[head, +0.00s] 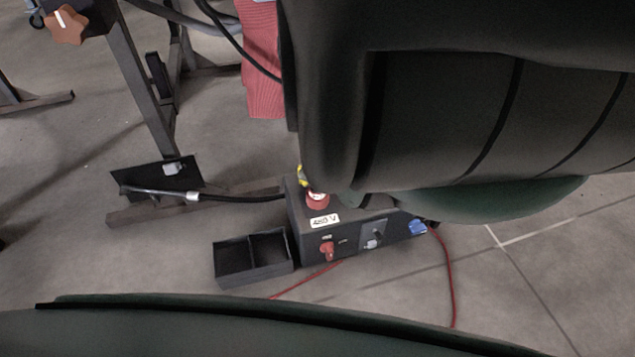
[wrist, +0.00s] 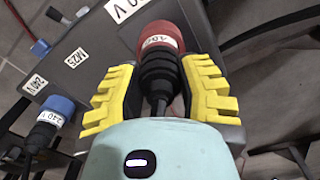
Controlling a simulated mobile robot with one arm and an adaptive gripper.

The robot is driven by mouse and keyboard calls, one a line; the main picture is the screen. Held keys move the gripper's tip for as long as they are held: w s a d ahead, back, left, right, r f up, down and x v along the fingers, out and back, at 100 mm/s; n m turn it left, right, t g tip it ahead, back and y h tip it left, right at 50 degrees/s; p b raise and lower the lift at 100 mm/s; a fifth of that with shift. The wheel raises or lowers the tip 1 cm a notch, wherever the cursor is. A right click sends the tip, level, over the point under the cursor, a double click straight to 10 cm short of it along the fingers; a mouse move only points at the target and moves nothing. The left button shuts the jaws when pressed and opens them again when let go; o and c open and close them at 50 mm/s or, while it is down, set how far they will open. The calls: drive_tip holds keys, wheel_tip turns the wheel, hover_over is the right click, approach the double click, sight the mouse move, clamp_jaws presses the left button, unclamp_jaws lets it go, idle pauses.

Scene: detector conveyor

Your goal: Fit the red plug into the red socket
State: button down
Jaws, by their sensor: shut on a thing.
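The red plug (wrist: 160,38) has a red collar with a white label and a black ribbed body. In the wrist view my gripper (wrist: 160,75) has its yellow fingers on both sides of the black body, shut on it. In the head view the plug's red part (head: 317,201) shows at the top of a dark box (head: 345,213), below the yellow fingertip (head: 302,177). The plug covers the spot under it, so I see no red socket opening and cannot tell how far the plug is seated.
A red knob-like part (head: 327,250) is on the box front. A black open tray (head: 253,258) stands to its left. A red cable (head: 450,270) lies on the floor.

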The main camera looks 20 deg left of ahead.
drive_tip(key=shift+w, duration=0.1)
drive_tip(key=c, duration=0.6)
unclamp_jaws()
drive_tip(key=shift+c, duration=0.2)
drive_tip(key=shift+r, duration=0.1)
wheel_tip(320, 180, up, 12)
drive_tip(key=p, duration=0.8)
drive_tip(key=shift+p, duration=0.4)
